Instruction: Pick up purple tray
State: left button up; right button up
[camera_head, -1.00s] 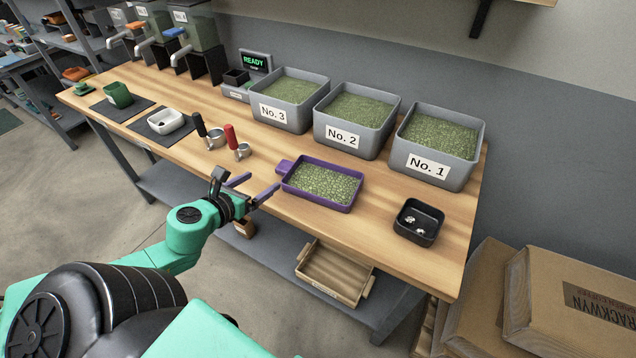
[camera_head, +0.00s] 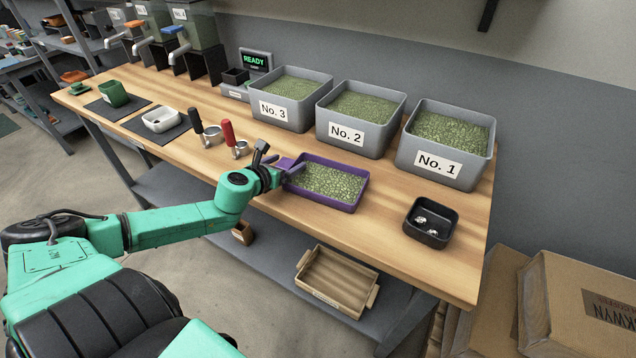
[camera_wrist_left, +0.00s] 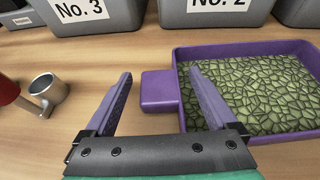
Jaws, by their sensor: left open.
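The purple tray (camera_head: 323,203) holds green beans and lies flat on the wooden table, with its purple handle tab on the left side. In the left wrist view the tray (camera_wrist_left: 245,47) is at the right, and its handle (camera_wrist_left: 160,91) lies between and ahead of my open fingers. My left gripper (camera_head: 287,167) is at the handle end of the tray in the head view. In the left wrist view my left gripper (camera_wrist_left: 160,97) is open, with purple fingers and nothing held. I cannot tell whether a finger touches the tray. My right gripper is not in view.
Grey bins No. 3 (camera_head: 273,109), No. 2 (camera_head: 346,133) and No. 1 (camera_head: 438,165) stand behind the tray. A black box (camera_head: 431,222) sits at the right. Table between tray and black box is clear.

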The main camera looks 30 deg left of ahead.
pick_arm(q)
grip_shut()
jog(key=shift+r, duration=0.1)
